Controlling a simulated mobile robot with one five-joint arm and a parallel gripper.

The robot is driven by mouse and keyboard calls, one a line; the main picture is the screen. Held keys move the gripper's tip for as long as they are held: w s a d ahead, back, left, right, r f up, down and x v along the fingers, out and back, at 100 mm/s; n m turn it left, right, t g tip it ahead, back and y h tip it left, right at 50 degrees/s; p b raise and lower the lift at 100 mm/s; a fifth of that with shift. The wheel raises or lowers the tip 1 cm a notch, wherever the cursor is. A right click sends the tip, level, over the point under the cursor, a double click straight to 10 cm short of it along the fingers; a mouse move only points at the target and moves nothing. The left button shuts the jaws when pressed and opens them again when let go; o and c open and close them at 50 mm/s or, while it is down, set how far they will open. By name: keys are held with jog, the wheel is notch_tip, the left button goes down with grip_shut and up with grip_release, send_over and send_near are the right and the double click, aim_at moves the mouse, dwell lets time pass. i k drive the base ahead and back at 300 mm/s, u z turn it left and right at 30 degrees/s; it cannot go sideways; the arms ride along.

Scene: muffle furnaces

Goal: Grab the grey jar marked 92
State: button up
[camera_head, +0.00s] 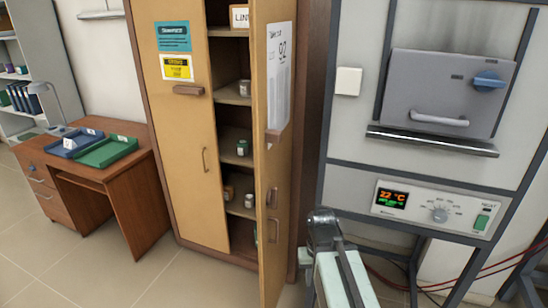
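Several small jars stand on the shelves of a wooden cabinet (185,130), seen through its partly open right door (275,180). A grey jar (245,88) with a pale label is on an upper shelf. A green jar (242,148) is on the shelf below. Lower down are a brownish jar (228,193) and another labelled jar (249,201). The labels are too small to read, so I cannot tell which jar is marked 92. The open door may hide more jars. Part of my arm shows at the bottom centre, in front of the furnace; my gripper is not visible.
The open door juts forward beside my arm. A furnace (450,92) with a control panel (432,208) stands at the right. A desk (100,170) with a blue tray (72,148) and green tray (105,152) is at the left. The floor (150,278) before the cabinet is clear.

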aim_at(242, 145)
jog(key=z, duration=2.05)
jog(key=k, duration=1.55)
jog(key=u, duration=1.8)
jog(key=i, duration=1.05)
jog(key=z, duration=0.05)
